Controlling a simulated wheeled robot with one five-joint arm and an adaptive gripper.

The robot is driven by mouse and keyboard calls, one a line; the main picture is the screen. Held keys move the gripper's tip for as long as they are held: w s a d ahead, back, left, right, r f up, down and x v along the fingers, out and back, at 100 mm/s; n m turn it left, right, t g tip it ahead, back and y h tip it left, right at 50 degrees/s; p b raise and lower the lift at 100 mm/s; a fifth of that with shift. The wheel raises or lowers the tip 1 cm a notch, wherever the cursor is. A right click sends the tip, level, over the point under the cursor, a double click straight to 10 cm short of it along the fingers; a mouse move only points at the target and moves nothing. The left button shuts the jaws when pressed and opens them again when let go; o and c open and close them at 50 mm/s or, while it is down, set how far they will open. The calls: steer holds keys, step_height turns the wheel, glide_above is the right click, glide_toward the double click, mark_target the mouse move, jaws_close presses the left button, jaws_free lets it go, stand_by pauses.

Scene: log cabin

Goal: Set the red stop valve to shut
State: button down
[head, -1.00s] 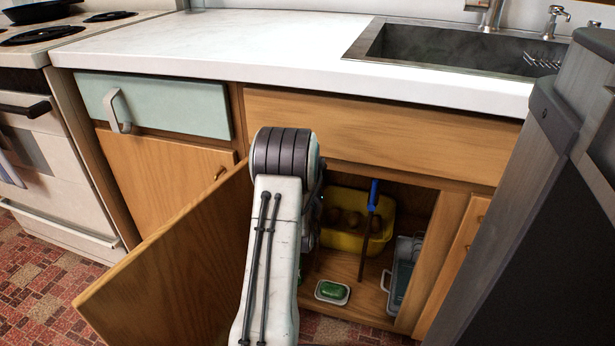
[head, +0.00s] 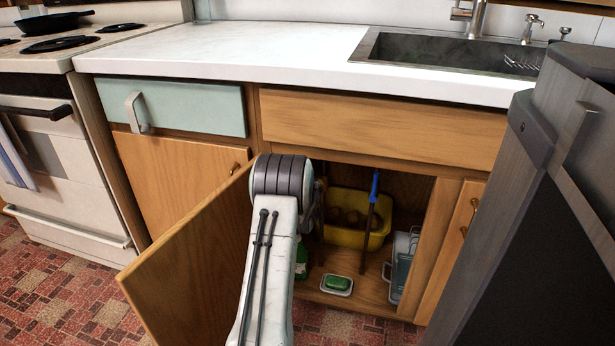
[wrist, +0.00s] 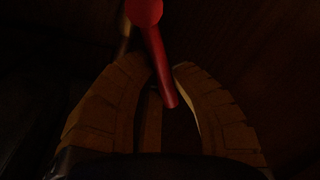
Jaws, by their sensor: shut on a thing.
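The red stop valve (wrist: 144,12) shows at the top middle of the dark wrist view, with a round red hub and a straight red lever (wrist: 168,92) slanting down and slightly right. My gripper (wrist: 160,72) is shut on the lever, its two curved fingers on either side of it. The pipe behind the valve is too dark to make out. In the head view my arm hides both the gripper and the red valve inside the open cabinet under the sink.
The open cabinet door (head: 190,270) stands left of my arm. Inside are a blue-handled valve (head: 375,186) on an upright pipe, a yellow tub (head: 346,237), green soap on a dish (head: 337,283), a green bottle (head: 301,262) and a grey rack (head: 399,270). The white countertop (head: 240,45) overhangs the cabinet.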

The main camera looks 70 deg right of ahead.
steer(key=shift+f, duration=0.1)
steer(key=c, duration=1)
jaws_free()
steer(key=shift+a, duration=0.15)
steer(key=shift+v, duration=5.9)
